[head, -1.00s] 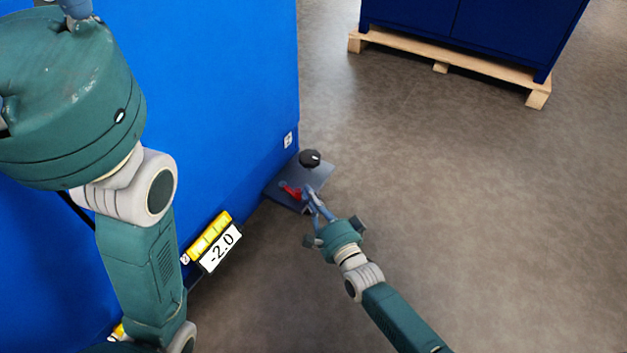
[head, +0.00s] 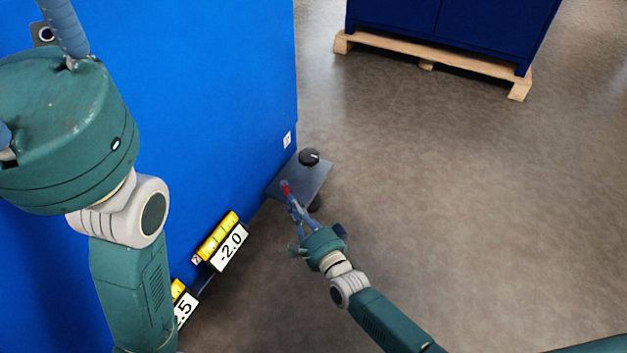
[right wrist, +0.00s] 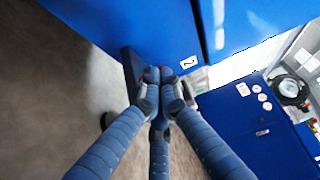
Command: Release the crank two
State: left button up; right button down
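Crank two shows as a small red handle (head: 285,187) on a dark plate (head: 312,176) low at the far end of the blue cabinet. My right gripper (head: 289,199) reaches it from the lower right, its blue fingers over the handle's near part. In the right wrist view the gripper's fingertips (right wrist: 160,80) are close together around a bit of red crank (right wrist: 155,68), mostly hidden by the fingers. It appears shut on the crank. My left gripper is large at the upper left, by the cabinet face; its fingertips are mostly out of view.
A label "2" (right wrist: 188,62) is on the blue cabinet (head: 200,100) beside the plate. A black knob (head: 309,157) stands on the plate. Open floor lies to the right, with a pallet (head: 430,60) at the back.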

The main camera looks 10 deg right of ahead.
jog(key=shift+s+a, duration=0.1)
jog(key=shift+a, duration=0.45)
notch_tip(320, 180, up, 10)
dwell(0.8)
dwell(0.4)
